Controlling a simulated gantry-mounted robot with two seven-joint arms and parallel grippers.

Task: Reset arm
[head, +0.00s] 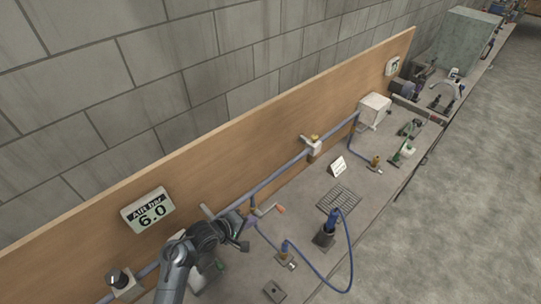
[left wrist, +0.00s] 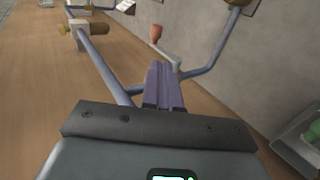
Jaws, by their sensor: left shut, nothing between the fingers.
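My left gripper (head: 246,234) is at the blue-grey pipe (head: 285,168) along the wooden board. Its fingers (left wrist: 163,84) are shut together with nothing between them in the left wrist view. An orange-handled lever (head: 278,209) is just beyond the fingertips; its orange end also shows in the left wrist view (left wrist: 156,34), apart from the fingers. I cannot tell whether the fingers touch the pipe. My right gripper is not in view.
A display (head: 148,211) on the board reads 6.0. A wire mesh (head: 340,198), a blue hose (head: 350,262) and a dark blue-topped tool (head: 325,234) are on the bench to the right. A brass valve (head: 313,146) is on the pipe. Open floor lies beyond the bench's front edge.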

